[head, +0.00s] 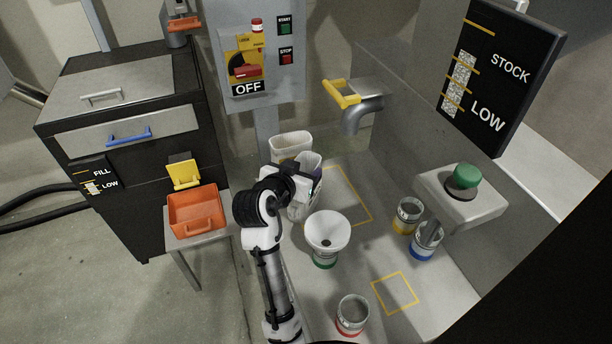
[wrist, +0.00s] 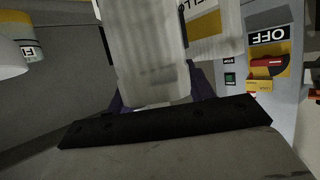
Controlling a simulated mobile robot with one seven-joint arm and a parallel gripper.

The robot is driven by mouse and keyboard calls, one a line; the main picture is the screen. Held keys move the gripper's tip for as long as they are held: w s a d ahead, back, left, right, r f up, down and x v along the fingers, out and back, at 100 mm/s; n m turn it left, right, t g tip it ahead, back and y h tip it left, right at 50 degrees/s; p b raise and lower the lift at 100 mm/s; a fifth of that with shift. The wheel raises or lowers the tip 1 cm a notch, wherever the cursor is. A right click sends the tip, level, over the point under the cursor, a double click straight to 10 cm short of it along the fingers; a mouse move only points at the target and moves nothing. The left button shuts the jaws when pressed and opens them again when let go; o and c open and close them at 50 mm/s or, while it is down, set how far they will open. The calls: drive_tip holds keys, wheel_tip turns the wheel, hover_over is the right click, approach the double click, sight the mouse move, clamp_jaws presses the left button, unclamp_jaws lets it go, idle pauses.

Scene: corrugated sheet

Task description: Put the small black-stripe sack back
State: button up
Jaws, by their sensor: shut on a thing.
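My gripper (head: 304,184) is over the back of the grey bench, shut on a small pale sack (wrist: 152,55). In the wrist view the sack stands between the fingers, with a faint dark mark low on its face. In the head view the sack (head: 309,163) is partly hidden by my gripper. A second, pale sack (head: 291,145) stands just behind it. In the wrist view a sack with a yellow patch and partial lettering (wrist: 212,28) shows close behind the held one. I cannot tell whether the held sack touches the bench.
A white funnel (head: 327,230) sits on a green-banded can right of my gripper. Yellow (head: 408,216), blue (head: 426,240) and red (head: 352,315) banded cans stand on the bench. A large yellow outline (head: 366,207) lies beside the sacks. An orange bin (head: 195,211) is at left.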

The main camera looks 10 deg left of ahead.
drive_tip(key=shift+f, duration=0.6)
drive_tip(key=o, duration=1.6)
